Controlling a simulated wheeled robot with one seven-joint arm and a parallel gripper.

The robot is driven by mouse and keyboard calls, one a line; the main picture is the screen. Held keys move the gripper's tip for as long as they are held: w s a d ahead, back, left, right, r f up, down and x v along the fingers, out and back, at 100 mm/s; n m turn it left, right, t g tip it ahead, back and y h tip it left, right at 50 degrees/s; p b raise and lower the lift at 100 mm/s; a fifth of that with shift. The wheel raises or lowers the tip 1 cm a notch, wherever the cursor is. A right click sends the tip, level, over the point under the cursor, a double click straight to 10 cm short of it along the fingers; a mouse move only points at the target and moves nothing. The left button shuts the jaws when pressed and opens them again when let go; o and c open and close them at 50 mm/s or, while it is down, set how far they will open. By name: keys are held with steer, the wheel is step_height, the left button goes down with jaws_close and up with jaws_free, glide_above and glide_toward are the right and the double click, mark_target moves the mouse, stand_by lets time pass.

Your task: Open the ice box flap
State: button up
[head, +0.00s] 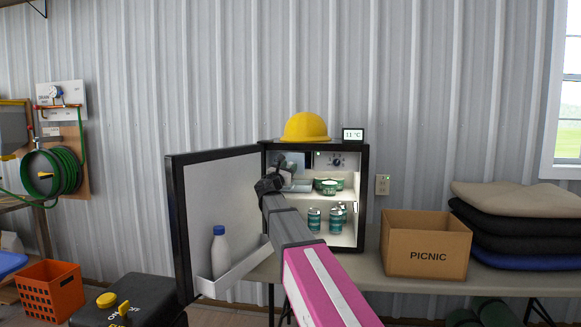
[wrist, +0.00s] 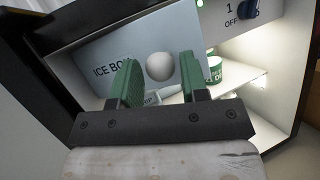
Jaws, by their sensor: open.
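The ice box flap (wrist: 110,72) is a grey-blue panel lettered "ICE BOX" at the upper left inside the small fridge (head: 363,215). It carries a round white knob (wrist: 159,67) and looks shut. In the head view my arm and gripper hide much of the flap. My gripper (wrist: 158,76) is open, with its green-padded fingers pointing at the flap. The fridge door (head: 220,200) stands wide open to the left.
Green tubs (head: 327,187) sit on the shelf close right of my gripper, with cans (head: 314,219) below. A dial (wrist: 247,8) is at the upper right. A yellow helmet (head: 306,128) lies on top.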

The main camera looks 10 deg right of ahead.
steer(key=shift+x, duration=1)
jaws_close()
steer(key=a+m+g+h, duration=0.1)
steer(key=s+a+m+g+h, duration=0.1)
steer(key=g, duration=0.1)
steer(key=a+m+g+h, duration=0.1)
steer(key=h, duration=0.1)
steer(key=shift+s+a, duration=0.25)
steer(key=shift+a, duration=0.1)
